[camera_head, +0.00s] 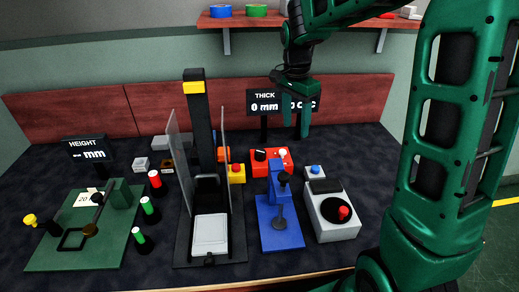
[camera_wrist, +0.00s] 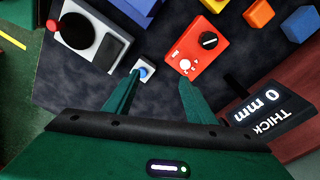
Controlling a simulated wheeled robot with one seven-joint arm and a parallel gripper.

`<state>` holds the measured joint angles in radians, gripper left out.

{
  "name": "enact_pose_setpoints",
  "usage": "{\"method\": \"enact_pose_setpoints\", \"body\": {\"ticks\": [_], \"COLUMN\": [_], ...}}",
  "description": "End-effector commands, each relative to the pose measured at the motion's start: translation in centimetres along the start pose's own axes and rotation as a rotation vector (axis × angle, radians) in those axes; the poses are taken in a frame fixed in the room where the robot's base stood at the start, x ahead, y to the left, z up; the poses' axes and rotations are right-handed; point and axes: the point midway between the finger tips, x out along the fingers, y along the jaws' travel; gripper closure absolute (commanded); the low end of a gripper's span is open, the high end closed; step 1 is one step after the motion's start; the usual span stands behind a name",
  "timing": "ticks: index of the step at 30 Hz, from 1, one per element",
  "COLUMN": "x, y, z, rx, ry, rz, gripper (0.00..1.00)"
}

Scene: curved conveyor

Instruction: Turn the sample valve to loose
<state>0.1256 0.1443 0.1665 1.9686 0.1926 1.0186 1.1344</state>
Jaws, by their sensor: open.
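No part carries a readable sample valve label. A red box (camera_head: 270,162) with a black knob and a white round part stands behind the blue press; it also shows in the wrist view (camera_wrist: 207,43). A grey box (camera_head: 334,230) with a black disc and an off-centre red knob (camera_head: 344,212) stands at the front right; its red knob shows at the wrist view's upper left (camera_wrist: 52,26). My gripper (camera_head: 300,118) is open and empty, above and behind the red box. In the wrist view its fingers (camera_wrist: 161,80) point toward the gap between the red box and a small blue button (camera_wrist: 143,71).
A blue lever press (camera_head: 281,236) stands left of the grey box. A tall black frame with clear panels (camera_head: 172,150) stands mid-table. A THICK display (camera_head: 264,98) is close to my gripper. A green fixture (camera_head: 75,255) and several coloured cylinders are at left.

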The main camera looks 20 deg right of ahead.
Motion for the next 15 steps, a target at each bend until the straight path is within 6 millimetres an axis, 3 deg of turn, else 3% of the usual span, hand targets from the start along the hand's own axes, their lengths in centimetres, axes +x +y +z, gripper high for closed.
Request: {"method": "enact_pose_setpoints", "body": {"ticks": [1, 6, 10, 15], "x": [0.6, 2.1, 2.8, 3.3], "y": [-2.2, -7.6, -10.0, -10.9], "z": [0.9, 3.5, 4.9, 5.5], "rx": [0.034, 0.16, 0.223, 0.253], "ry": [-0.011, -0.046, -0.065, -0.075], "rz": [-0.002, -0.013, -0.019, -0.02], "gripper": [0.5, 0.5, 0.5, 0.5]}}
